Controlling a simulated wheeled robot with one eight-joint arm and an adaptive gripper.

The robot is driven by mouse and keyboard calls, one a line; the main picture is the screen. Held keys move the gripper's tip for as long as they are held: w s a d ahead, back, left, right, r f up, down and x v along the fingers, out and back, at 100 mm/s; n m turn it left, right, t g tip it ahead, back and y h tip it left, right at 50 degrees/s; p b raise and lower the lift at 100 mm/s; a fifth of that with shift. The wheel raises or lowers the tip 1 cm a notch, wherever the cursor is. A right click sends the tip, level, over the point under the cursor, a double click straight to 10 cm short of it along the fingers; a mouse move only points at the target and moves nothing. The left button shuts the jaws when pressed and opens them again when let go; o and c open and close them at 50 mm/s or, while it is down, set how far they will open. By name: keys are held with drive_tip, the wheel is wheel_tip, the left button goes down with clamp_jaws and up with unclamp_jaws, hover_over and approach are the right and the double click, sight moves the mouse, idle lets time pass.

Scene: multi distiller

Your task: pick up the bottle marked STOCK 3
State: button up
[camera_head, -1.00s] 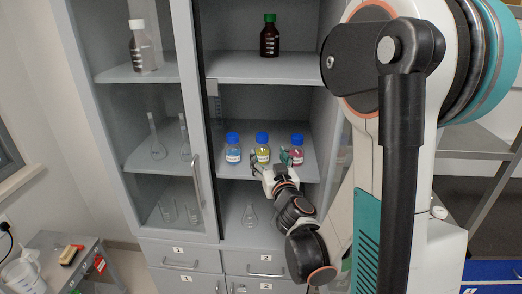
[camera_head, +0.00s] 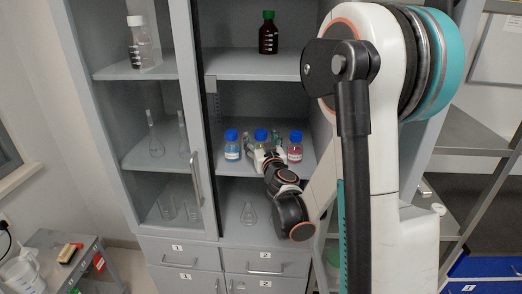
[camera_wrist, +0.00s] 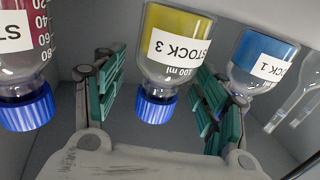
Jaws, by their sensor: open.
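The bottle marked STOCK 3 (camera_wrist: 178,40) holds yellow liquid and has a blue cap and a white label. It appears upside down in the wrist view. In the head view the STOCK 3 bottle (camera_head: 261,136) stands upright on the middle shelf, in the middle of a row, its lower part mostly hidden by my gripper (camera_head: 263,156). In the wrist view my gripper (camera_wrist: 160,72) is open, with one teal-padded finger on each side of the bottle. Gaps show beside the bottle; it does not look clamped.
A blue bottle marked STOCK 1 (camera_wrist: 265,55) stands close on one side, and a red bottle (camera_wrist: 22,65) on the other. The head view shows this blue bottle (camera_head: 232,147) and red bottle (camera_head: 295,148) too. A glass door (camera_head: 150,110) covers the cabinet's left side.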

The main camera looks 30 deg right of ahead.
drive_tip(key=c, duration=1.3)
drive_tip(key=shift+o, duration=0.2)
drive_tip(key=shift+r, duration=0.1)
